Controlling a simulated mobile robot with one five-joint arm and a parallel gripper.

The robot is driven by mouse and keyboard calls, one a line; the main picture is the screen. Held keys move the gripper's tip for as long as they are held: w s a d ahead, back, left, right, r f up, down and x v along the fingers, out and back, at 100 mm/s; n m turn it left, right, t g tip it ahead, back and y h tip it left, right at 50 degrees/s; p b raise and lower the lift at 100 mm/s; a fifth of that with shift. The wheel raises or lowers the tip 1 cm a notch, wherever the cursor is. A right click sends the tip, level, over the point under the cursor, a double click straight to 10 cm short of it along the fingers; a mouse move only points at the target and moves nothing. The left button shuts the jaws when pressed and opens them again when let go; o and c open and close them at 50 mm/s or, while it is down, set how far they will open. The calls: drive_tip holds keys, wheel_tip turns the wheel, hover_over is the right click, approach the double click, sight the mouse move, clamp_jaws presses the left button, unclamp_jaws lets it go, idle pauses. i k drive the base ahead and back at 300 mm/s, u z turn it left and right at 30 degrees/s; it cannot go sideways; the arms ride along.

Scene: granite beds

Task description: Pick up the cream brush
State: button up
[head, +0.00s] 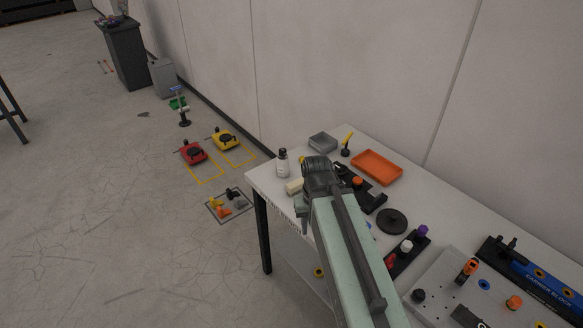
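A small cream block-like thing (294,186) lies on the white table near its left edge. It may be the cream brush, but it is too small to be sure, and my arm stands close by its right side. My arm reaches over the table from the lower right, and its dark end joint is just right of the cream thing. The fingers of my gripper do not show clearly; they seem hidden behind or below the arm. I cannot see any contact with the cream thing.
A grey tray (322,142), an orange tray (377,167) and a black disc (392,221) lie further along. The wall runs behind. Open floor is at left.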

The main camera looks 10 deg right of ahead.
sight(294, 188)
drive_tip(key=i, duration=0.15)
drive_tip(key=z, duration=0.05)
drive_tip(key=k, duration=1)
drive_tip(key=u, duration=1.1)
drive_tip(key=i, duration=1.75)
drive_tip(key=u, duration=0.45)
